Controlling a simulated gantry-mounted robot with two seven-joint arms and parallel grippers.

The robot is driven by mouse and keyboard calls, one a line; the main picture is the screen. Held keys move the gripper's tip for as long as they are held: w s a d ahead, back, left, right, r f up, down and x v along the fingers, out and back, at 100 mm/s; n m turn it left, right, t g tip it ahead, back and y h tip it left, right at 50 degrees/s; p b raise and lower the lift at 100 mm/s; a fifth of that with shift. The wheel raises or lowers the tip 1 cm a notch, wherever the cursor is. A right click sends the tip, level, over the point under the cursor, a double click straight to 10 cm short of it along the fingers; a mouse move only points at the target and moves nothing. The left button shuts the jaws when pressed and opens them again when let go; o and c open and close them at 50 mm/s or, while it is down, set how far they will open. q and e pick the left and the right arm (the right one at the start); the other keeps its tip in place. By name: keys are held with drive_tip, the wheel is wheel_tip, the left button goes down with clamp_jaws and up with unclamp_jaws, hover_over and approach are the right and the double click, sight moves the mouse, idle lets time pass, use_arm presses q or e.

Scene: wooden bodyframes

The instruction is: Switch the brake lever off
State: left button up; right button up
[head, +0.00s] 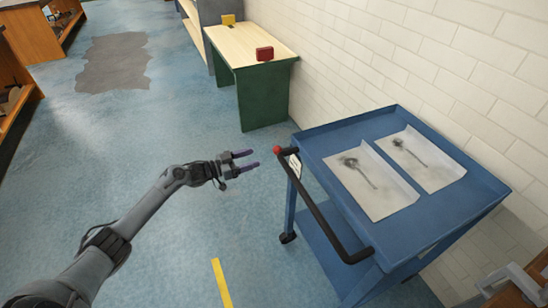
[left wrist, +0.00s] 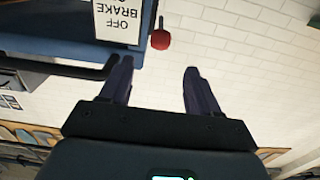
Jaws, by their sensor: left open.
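A blue cart (head: 320,140) stands at the right with a black handle bar (head: 325,215) along its near left side. The red knob of the brake lever (head: 277,150) is at the cart's far left corner, at the end of the handle. In the left wrist view the red knob (left wrist: 160,39) hangs beside a white sign (left wrist: 118,20) reading OFF and BRAKE, upside down. My left gripper (head: 250,160) is open and empty, just left of the knob and apart from it. In the left wrist view the knob lies beyond the gap between the fingertips (left wrist: 158,72). My right gripper is not in view.
Two printed sheets (head: 372,183) (head: 422,160) lie on the cart top. A white brick wall (head: 400,60) bounds the right. The blue floor around my left arm is clear.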

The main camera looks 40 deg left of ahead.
sight(274, 150)
use_arm(q)
drive_tip(key=shift+b+x, duration=2.2)
drive_tip(key=shift+x, duration=2.7)
drive_tip(key=shift+c, duration=0.3)
clamp_jaws()
drive_tip(key=shift+r, duration=0.1)
